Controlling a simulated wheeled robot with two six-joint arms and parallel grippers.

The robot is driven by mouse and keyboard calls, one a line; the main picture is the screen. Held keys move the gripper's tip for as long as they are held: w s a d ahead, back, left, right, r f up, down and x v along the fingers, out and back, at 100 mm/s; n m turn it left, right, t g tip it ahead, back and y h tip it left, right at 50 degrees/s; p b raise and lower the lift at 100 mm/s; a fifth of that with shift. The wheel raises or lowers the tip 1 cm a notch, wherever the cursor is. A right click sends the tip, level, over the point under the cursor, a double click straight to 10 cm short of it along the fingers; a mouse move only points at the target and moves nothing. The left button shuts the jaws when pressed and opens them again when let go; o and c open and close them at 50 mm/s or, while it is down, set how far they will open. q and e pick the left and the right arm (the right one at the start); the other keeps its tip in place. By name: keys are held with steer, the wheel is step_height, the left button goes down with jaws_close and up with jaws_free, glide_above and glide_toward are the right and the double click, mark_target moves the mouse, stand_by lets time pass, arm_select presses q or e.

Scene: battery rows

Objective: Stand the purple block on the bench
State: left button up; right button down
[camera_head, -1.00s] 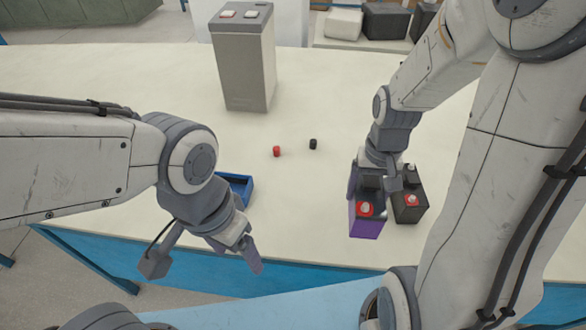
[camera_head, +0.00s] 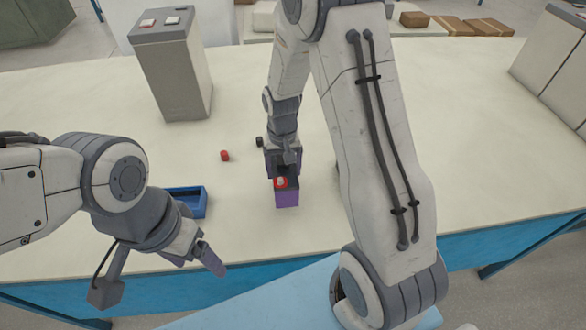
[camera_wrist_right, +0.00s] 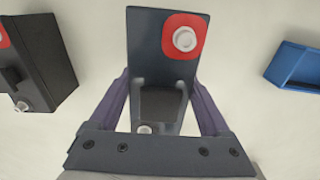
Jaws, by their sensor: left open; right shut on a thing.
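The purple block (camera_head: 287,199) has a purple side and a dark top with a red-ringed terminal. It looks upright in the head view, at or just above the bench (camera_head: 380,75); I cannot tell whether its base touches. My right gripper (camera_head: 284,168) is shut on it from above. In the right wrist view the block's dark top (camera_wrist_right: 150,60) lies between the two fingers of the right gripper (camera_wrist_right: 158,108). My left gripper (camera_head: 158,272) is open and empty near the bench's front edge.
A black block (camera_wrist_right: 45,60) stands left in the wrist view, hidden in the head view. A blue tray (camera_head: 190,203) is left of the purple block. Small red (camera_head: 225,156) and black (camera_head: 259,142) caps lie behind. A tall grey box (camera_head: 178,75) stands farther back.

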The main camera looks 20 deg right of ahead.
steer(key=shift+w+f+p, duration=0.15)
steer(key=shift+f+p, duration=0.2)
steer(key=shift+f, duration=1.65)
steer(key=shift+f, duration=0.2)
jaws_free()
